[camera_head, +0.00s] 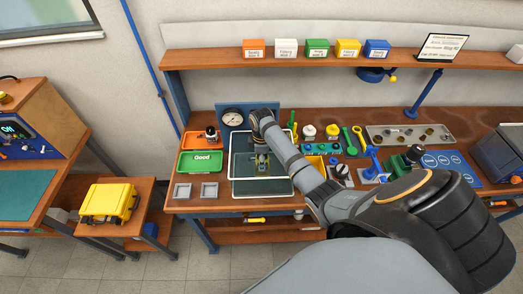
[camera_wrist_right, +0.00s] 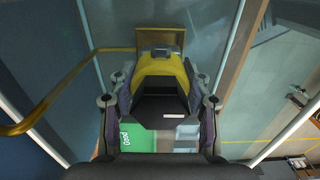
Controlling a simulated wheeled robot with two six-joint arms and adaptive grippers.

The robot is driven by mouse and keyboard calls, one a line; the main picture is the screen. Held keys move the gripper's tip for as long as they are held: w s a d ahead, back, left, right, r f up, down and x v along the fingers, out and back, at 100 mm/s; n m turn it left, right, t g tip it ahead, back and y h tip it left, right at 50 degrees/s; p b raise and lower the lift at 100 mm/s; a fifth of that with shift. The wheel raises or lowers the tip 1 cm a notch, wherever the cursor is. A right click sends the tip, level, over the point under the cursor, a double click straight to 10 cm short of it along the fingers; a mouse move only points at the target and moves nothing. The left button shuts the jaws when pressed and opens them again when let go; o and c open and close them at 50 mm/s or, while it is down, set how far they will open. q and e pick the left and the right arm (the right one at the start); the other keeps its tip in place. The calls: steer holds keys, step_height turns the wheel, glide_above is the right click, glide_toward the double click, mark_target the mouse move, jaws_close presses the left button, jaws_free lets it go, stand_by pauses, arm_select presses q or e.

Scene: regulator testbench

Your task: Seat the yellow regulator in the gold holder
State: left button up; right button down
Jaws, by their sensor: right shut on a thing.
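My right gripper (camera_head: 262,160) reaches down into the clear-walled test bay in the head view. In the right wrist view, its two fingers (camera_wrist_right: 160,105) are closed on either side of the yellow regulator (camera_wrist_right: 163,72), which has a dark front. A gold holder (camera_wrist_right: 120,50), a bent gold bar with a bracket, shows just beyond the regulator. The regulator overlaps the bracket in this view, and I cannot tell whether they touch. In the head view the regulator and holder are small and mostly hidden under the gripper. My left gripper is not in view.
A clear-walled frame (camera_head: 234,190) surrounds the bay. A green "Good" tray (camera_head: 200,170) and an orange tray (camera_head: 192,140) lie to its left. A pressure gauge (camera_head: 233,118) stands behind. Several tools and knobs crowd the bench to the right.

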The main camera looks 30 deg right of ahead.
steer(key=shift+f, duration=2.05)
stand_by(2.2)
steer(key=c, duration=0.5)
jaws_free()
steer(key=shift+o, duration=0.2)
steer(key=shift+s+f, duration=0.1)
steer(key=o, duration=0.4)
steer(key=shift+r, duration=4.05)
